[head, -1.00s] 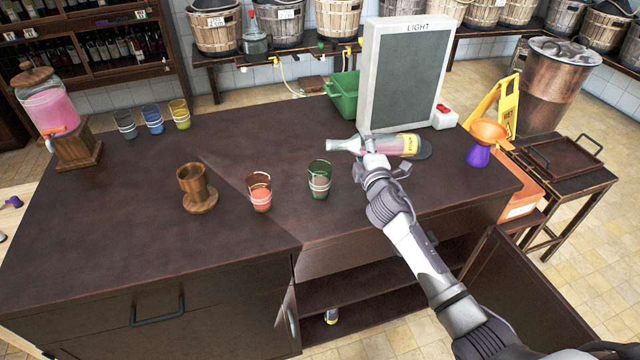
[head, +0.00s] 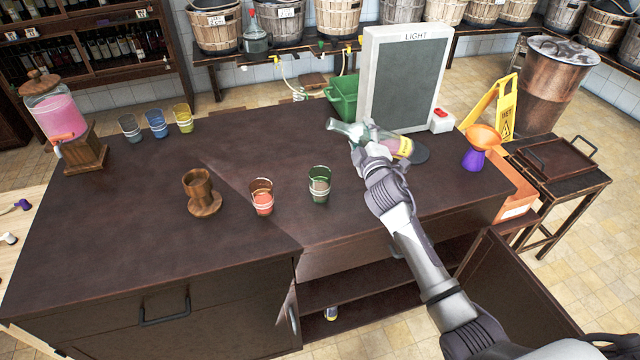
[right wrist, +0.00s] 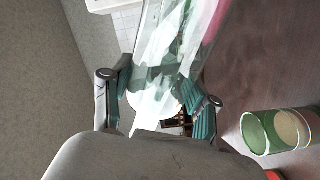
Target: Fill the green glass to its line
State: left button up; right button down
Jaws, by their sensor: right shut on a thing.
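The green glass (head: 319,186) stands upright on the dark counter, with a white band around it and something brownish inside. It also shows at the right of the right wrist view (right wrist: 262,132). My right gripper (head: 364,146) is shut on a clear bottle (head: 398,146) with pink liquid and a yellow label. The bottle is tilted, its neck up and to the left, above and to the right of the green glass. In the right wrist view the fingers (right wrist: 158,95) close around the clear glass of the bottle. My left gripper is not in view.
An orange-red glass (head: 262,198) and a wooden cup-shaped stand (head: 200,192) are left of the green glass. The light panel (head: 402,80) stands behind the bottle. A purple and orange funnel (head: 477,150) is at the right. A pink drink dispenser (head: 58,115) is far left.

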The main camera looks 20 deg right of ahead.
aim_at(357, 125)
jog(key=r+m+p, duration=0.1)
jog(key=a+r+m+p, duration=0.1)
jog(key=r, duration=0.1)
jog(key=shift+w+a+m, duration=0.1)
jog(key=shift+a+m, duration=0.05)
jog(key=shift+m, duration=0.25)
jog(key=shift+a+r+m, duration=0.2)
jog(key=shift+r+m, duration=0.15)
jog(key=shift+m, duration=0.15)
jog(key=m, duration=0.1)
jog(key=a+r+m+p, duration=0.1)
jog(key=shift+w+a+r+m, duration=0.15)
jog(key=shift+a+r+m, duration=0.15)
jog(key=shift+m, duration=0.1)
jog(key=shift+a+r+m, duration=0.15)
jog(key=shift+a+m, duration=0.3)
jog(key=shift+m, duration=0.15)
jog(key=shift+d, duration=0.1)
